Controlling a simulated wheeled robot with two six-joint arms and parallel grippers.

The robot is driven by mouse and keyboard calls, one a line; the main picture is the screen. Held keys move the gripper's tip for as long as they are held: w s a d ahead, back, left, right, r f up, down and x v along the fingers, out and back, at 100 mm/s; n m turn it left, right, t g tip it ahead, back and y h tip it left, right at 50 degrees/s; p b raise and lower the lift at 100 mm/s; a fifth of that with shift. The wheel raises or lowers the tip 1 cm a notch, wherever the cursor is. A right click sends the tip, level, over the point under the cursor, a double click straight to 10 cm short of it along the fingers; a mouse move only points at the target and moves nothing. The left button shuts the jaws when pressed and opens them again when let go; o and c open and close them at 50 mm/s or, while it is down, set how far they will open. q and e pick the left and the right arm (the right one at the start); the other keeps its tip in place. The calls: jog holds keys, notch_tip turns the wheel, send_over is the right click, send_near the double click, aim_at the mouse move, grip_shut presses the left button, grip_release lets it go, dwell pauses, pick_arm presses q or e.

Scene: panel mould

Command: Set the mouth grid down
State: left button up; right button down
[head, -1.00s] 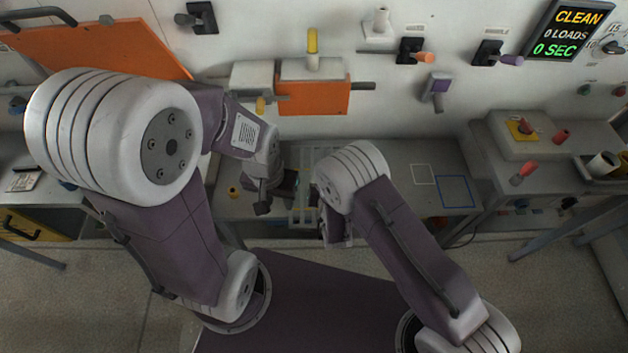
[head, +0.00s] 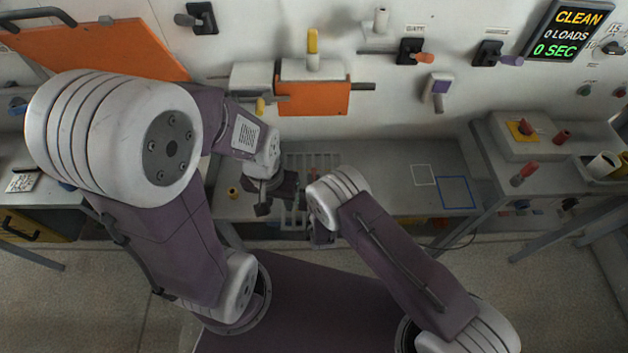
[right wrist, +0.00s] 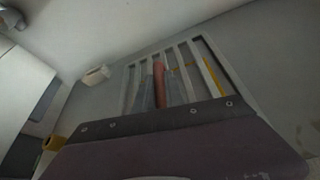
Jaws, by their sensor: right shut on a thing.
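The mouth grid (head: 325,160), a pale frame with parallel bars, is over the grey bench in the head view, partly hidden by my arms. In the right wrist view the grid (right wrist: 212,70) lies nearly flat, with a red handle (right wrist: 160,85) standing up between my fingers. My right gripper (right wrist: 161,92) is shut on that handle; in the head view my wrist mostly hides it. I cannot tell whether the grid touches the bench. My left gripper (head: 275,205) is left of the grid, its dark fingers apart, with nothing seen between them.
The grey bench (head: 390,160) is clear to the right, with a white outline (head: 423,175) and a blue outline (head: 455,192). Behind is a wall with an orange door (head: 313,98) and several levers.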

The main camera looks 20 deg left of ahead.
jog(key=c, duration=1.4)
grip_release()
jog(key=shift+r+p, duration=0.2)
jog(key=shift+p, duration=0.1)
jog(key=v, duration=0.7)
jog(key=shift+s, duration=0.25)
jog(key=shift+d, duration=0.1)
